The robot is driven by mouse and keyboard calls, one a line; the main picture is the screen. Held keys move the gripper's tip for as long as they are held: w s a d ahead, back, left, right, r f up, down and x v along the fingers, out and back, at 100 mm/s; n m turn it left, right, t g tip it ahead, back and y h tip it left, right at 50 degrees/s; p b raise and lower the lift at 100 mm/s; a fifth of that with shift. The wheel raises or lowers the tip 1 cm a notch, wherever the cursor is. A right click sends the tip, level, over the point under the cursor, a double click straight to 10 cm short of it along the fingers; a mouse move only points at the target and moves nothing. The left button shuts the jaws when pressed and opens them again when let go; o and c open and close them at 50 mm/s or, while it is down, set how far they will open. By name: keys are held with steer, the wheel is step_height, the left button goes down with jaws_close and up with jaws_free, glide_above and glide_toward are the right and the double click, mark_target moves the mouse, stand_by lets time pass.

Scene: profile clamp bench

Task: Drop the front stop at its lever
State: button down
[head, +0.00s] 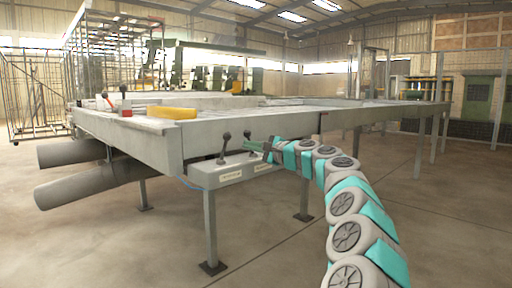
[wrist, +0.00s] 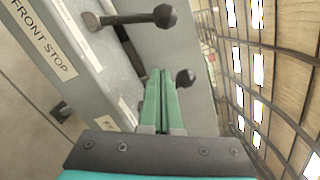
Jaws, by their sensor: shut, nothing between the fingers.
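A lever box (head: 225,180) with two black-knobbed levers hangs at the bench's front edge. The left lever (head: 223,148) stands roughly upright; in the wrist view its rod and ball knob (wrist: 165,16) lie beside a label reading FRONT STOP (wrist: 42,38). The second lever's knob (head: 248,134) is close to my gripper (head: 249,147), which reaches in from the right. In the wrist view that knob (wrist: 185,77) shows just right of my green fingertips (wrist: 161,74). The fingers are shut and empty. Contact with the second lever cannot be told; its rod is mostly hidden.
A yellow block (head: 172,112) and a small red part (head: 125,112) are on the bench top's left corner. Grey rollers (head: 85,185) stick out at the left below the top. A bench leg (head: 210,230) stands below the lever box. The floor in front is clear.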

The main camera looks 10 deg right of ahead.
mark_target(230, 138)
steer(key=shift+s+a+r, duration=0.2)
steer(key=shift+a+r, duration=0.1)
steer(key=shift+a, duration=0.3)
steer(key=shift+s+a+r, duration=0.15)
steer(key=shift+a+r, duration=0.15)
steer(key=shift+a, duration=0.25)
steer(key=shift+s+a+r, duration=0.2)
steer(key=shift+a+r, duration=0.1)
steer(key=shift+a, duration=0.3)
steer(key=shift+s+a+r+n+b, duration=0.3)
steer(key=shift+n+b, duration=0.2)
steer(key=shift+n, duration=0.2)
steer(key=shift+s+a+r+n+b, duration=0.1)
steer(key=shift+s+a+n+b, duration=0.05)
steer(key=shift+a+n+b, duration=0.3)
steer(key=shift+s+a+r+n+b, duration=0.1)
steer(key=shift+s+a+n+b, duration=0.1)
steer(key=shift+n+b, duration=0.35)
steer(key=shift+s+a+r+n+b, duration=0.1)
steer(key=shift+s+a+n+b, duration=0.15)
steer(key=shift+a+n+b, duration=0.4)
steer(key=shift+s+a+r+n+b, duration=0.15)
steer(key=shift+s+a+n+b, duration=0.15)
steer(key=shift+n+b, duration=0.45)
steer(key=shift+s+a+r+n+b, duration=0.15)
steer(key=shift+a+n+b, duration=0.3)
steer(key=shift+n, duration=0.45)
steer(key=shift+s+a, duration=0.1)
